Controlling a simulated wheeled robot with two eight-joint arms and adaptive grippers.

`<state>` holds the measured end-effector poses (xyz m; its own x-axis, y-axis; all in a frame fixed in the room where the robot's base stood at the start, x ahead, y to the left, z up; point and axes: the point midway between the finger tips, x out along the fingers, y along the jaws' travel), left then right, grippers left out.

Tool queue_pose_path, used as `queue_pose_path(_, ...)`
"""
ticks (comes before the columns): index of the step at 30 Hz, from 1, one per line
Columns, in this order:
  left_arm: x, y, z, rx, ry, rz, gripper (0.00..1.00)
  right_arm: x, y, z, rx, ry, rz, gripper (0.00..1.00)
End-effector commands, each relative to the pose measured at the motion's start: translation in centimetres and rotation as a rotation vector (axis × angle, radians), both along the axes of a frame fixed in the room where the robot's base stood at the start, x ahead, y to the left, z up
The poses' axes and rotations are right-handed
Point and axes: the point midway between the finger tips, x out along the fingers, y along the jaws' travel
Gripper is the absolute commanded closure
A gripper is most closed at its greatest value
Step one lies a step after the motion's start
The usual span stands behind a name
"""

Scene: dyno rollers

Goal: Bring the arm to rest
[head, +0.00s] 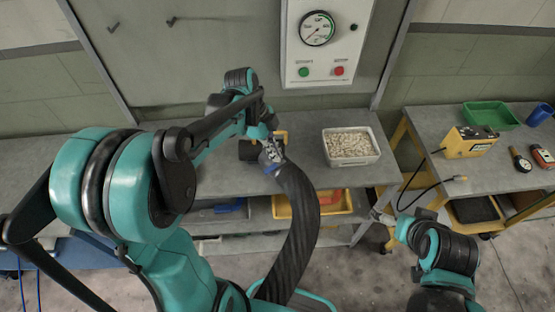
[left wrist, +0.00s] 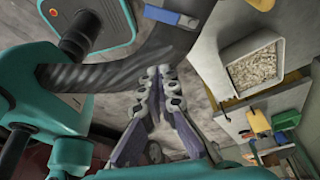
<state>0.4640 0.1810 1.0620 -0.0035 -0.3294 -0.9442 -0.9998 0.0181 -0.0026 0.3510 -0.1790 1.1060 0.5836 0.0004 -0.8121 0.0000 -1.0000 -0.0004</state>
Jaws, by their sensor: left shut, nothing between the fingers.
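My left gripper (head: 271,157) hangs in front of the long grey bench, at the end of my teal and black arm. In the left wrist view its fingers (left wrist: 160,88) are pressed together at the tips, with nothing between them. The fingers point toward the floor and bench area. My right arm's end (head: 380,215) shows small at the lower right in the head view, near the bench's corner; its fingers are too small to read.
A dark ribbed length (head: 303,230) hangs just below the left gripper in the head view. A white bin of pale pieces (head: 377,158) stands on the bench (head: 310,125). A yellow device (head: 468,142) and green tray (head: 490,115) are on the right table. A gauge panel (head: 328,45) hangs behind.

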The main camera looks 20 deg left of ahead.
Motion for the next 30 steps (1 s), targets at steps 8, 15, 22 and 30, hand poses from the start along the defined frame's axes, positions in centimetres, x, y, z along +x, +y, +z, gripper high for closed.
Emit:
queue_pose_path(8,0.1,0.1,0.2,0.000,0.000,0.000,1.00,0.0,0.0,0.0,0.000,0.000,0.000,0.00)
queue_pose_path(15,0.1,0.1,0.2,0.000,0.000,0.000,1.00,0.0,0.0,0.0,0.000,0.000,0.000,0.00)
queue_pose_path(22,-0.7,-0.2,0.4,0.023,-0.001,0.088,1.00,0.0,0.0,-0.5,0.000,0.000,0.000,0.00)
queue_pose_path(30,-5.6,-0.8,0.6,0.084,-0.068,0.702,1.00,0.0,0.0,-3.2,0.000,0.000,0.000,0.00)
